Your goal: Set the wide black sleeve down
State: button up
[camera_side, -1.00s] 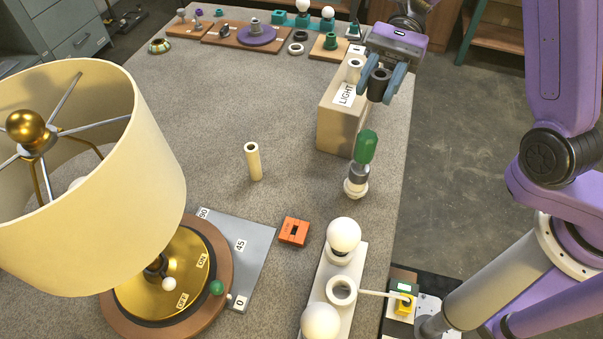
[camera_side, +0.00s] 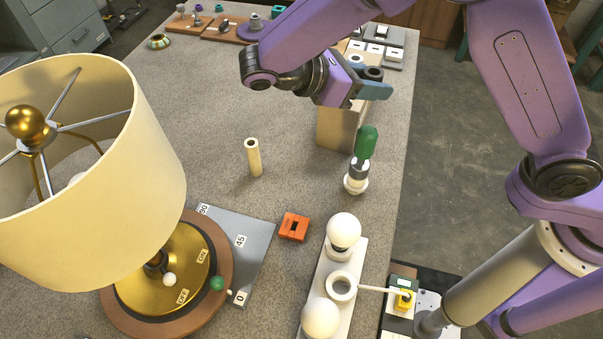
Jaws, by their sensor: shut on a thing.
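My gripper (camera_side: 376,87) is above the tan box (camera_side: 340,128) near the table's right edge, with its fingers pointing right. It is shut on the wide black sleeve (camera_side: 373,73), whose round top opening shows between the fingers. The fingers hide the sleeve's lower part, so I cannot tell whether it touches anything below. The box's top and its LIGHT label are hidden behind my gripper.
A cream tube (camera_side: 253,158) stands mid-table. The lamp (camera_side: 90,190) fills the left. A white bulb holder (camera_side: 340,288) stands in front. Open table lies left of the box.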

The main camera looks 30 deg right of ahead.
jog(key=w+a+r+n+t+y, duration=0.35)
jog(key=a+r+n+t, duration=0.35)
jog(key=a+n+t, duration=0.35)
jog(key=shift+m, duration=0.55)
jog(key=f, duration=2.6)
jog(key=shift+w+f, duration=0.35)
jog(key=shift+f+h, duration=0.25)
jog(key=shift+f, duration=0.35)
jog(key=o, duration=1)
jog(key=shift+o, duration=0.2)
jog(key=shift+r, duration=0.15)
jog(key=shift+r, duration=0.25)
jog(key=v, duration=1.2)
jog(key=shift+r, duration=0.35)
